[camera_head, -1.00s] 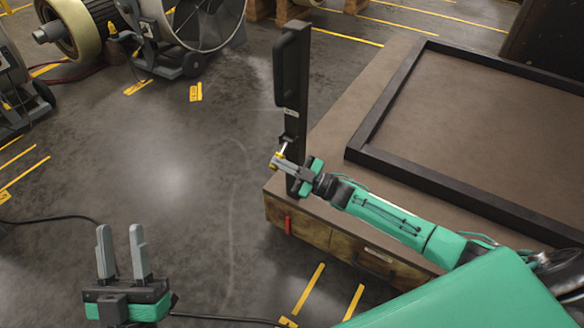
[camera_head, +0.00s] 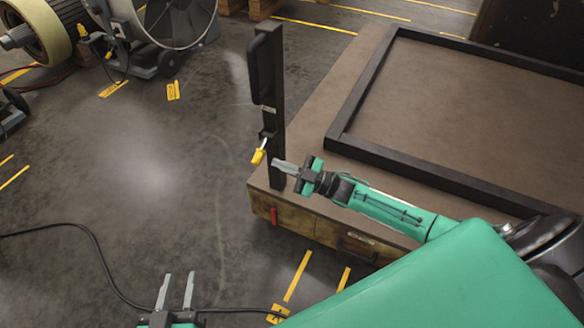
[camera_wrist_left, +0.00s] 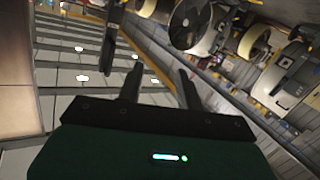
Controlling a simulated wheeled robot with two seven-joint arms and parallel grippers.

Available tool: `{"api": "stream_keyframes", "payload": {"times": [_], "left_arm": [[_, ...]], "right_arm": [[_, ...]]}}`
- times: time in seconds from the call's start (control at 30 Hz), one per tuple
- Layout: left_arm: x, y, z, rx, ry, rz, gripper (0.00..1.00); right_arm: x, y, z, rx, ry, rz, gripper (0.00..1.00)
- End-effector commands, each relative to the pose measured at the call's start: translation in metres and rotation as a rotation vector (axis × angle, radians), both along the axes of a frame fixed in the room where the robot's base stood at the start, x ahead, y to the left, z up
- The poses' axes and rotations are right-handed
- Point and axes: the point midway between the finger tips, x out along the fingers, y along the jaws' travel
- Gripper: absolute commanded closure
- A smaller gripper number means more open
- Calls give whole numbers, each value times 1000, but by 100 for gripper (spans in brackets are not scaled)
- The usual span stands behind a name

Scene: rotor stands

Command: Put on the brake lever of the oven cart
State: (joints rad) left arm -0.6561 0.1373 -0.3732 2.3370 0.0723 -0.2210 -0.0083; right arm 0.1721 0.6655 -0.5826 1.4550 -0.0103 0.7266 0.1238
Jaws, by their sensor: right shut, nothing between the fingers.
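The oven cart (camera_head: 330,215) is a low cart with a brown top and wooden drawer front. A black post with a handle (camera_head: 265,75) stands upright at its near left corner. The brake lever (camera_head: 259,156), a metal rod with a yellow tip, hangs from the post, slanting down and left. My right gripper (camera_head: 275,164) is shut and empty, with its fingertips by the post, just right of the yellow tip and apart from it. My left gripper (camera_head: 175,290) is open and empty over the floor, low in the head view; its fingers also show apart in the left wrist view (camera_wrist_left: 158,88).
A black raised frame (camera_head: 345,120) lies on the cart top. A red tab (camera_head: 274,215) is on the cart's front. A large fan (camera_head: 178,30) and a motor (camera_head: 40,30) stand at the back left.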

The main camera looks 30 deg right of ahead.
Motion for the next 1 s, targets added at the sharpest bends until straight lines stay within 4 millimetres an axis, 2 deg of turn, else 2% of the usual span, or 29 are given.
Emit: {"api": "stream_keyframes", "payload": {"times": [0.1, 0.27, 0.8, 0.9, 1.0], "left_arm": [[-4, -1, -6, 8, 33, -8, 64], [-6, -2, -10, 13, 54, -12, 64], [-7, -2, -11, 13, 57, -12, 64], [-6, -3, -10, 13, 55, -13, 64], [-6, -3, -10, 13, 55, -13, 64]], "right_arm": [[-12, -12, -5, -1, 1, -1, 100], [-19, -20, -8, -1, -1, 0, 100], [-20, -21, -9, 1, -1, 1, 100], [-24, -15, -10, 9, 9, 0, 100], [-37, 7, -17, 39, 49, -12, 100]]}}
